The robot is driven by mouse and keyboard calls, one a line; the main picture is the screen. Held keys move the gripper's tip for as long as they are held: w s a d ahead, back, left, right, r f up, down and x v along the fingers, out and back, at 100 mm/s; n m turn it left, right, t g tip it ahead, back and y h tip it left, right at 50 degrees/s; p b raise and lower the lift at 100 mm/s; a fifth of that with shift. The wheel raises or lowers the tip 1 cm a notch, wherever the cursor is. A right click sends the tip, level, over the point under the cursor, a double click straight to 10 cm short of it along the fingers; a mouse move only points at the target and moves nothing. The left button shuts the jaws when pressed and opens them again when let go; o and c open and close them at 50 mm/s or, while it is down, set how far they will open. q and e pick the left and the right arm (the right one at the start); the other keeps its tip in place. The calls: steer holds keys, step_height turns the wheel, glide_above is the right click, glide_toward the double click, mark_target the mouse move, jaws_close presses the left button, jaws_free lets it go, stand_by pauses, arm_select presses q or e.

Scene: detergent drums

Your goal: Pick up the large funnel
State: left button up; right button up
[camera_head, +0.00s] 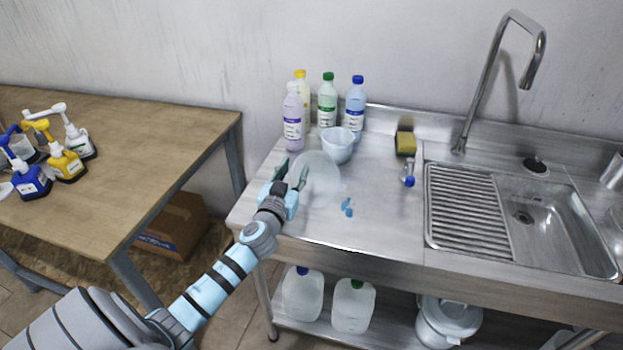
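A large translucent whitish funnel (322,172) lies on the steel counter, left of its middle. Its pale outline is faint, and I cannot tell exactly how it is turned. My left gripper (292,169) is at the funnel's left edge with its two dark fingers apart. The right finger overlaps the funnel's left side in the picture. I cannot tell whether it touches. My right gripper is not in view.
Several bottles, among them a purple-labelled one (293,117), and a white bowl (338,145) stand just behind the funnel. A sponge (405,143) and the sink (530,215) are to the right. A wooden table (130,150) stands left.

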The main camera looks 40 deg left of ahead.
arm_select(q)
steer(key=shift+s, duration=0.15)
jaws_close()
step_height(320, 180, up, 10)
steer(key=p, duration=0.4)
steer(key=shift+f, duration=0.2)
step_height(320, 180, up, 10)
steer(key=p, duration=0.3)
steer(key=shift+r, duration=0.2)
